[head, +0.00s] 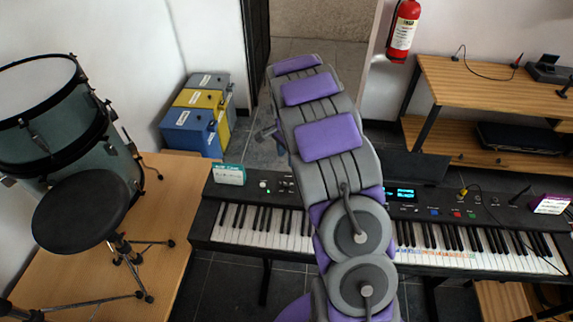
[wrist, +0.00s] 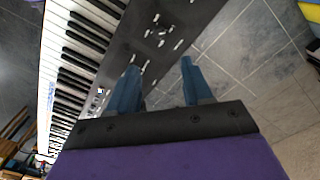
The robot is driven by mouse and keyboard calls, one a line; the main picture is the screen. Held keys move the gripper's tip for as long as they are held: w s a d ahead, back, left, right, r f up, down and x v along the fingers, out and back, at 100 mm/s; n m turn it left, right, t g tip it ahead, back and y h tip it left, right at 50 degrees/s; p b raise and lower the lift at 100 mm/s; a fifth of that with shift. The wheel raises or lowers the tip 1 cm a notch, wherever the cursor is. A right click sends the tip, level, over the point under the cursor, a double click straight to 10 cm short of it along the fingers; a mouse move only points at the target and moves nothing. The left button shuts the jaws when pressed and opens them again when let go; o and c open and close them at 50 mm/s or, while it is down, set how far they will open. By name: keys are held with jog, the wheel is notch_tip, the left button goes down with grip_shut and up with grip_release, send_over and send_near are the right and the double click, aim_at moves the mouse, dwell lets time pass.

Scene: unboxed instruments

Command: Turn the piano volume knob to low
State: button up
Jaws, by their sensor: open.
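The black piano (head: 450,205) stands across the middle of the head view, its keys toward me. A small pale round knob (head: 262,184) sits on the left part of its control panel, right of a green-and-white card. In the wrist view the dark panel (wrist: 185,15) carries white marks around a small dark spot, which may be the knob; its setting is too small to read. My gripper (wrist: 159,65) is open, its two blue fingers apart and empty, over the panel's edge and the floor. In the head view my arm hides the piano's middle and most of the gripper.
The green-and-white card (head: 229,174) stands on the piano's left end. Blue, yellow and grey boxes (head: 190,133) stand behind. A wooden shelf (head: 470,85) is at right. Tiled floor lies behind the piano.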

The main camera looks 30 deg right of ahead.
jog(key=shift+r, duration=1.4)
jog(key=s+a+r+n, duration=0.4)
jog(key=s+a+r, duration=0.15)
jog(key=s, duration=0.35)
jog(key=s+a+r+n, duration=0.35)
jog(key=s+r, duration=0.25)
jog(key=s, duration=0.3)
jog(key=s+a+n+g+b, duration=0.1)
jog(key=s+a+n, duration=0.2)
jog(key=s, duration=0.8)
jog(key=s+a+n, duration=0.4)
jog(key=s+n, duration=0.1)
jog(key=s, duration=0.6)
jog(key=shift+a+r+g+b, duration=0.25)
jog(key=shift+r+g+b, duration=0.1)
jog(key=shift+r+g, duration=0.05)
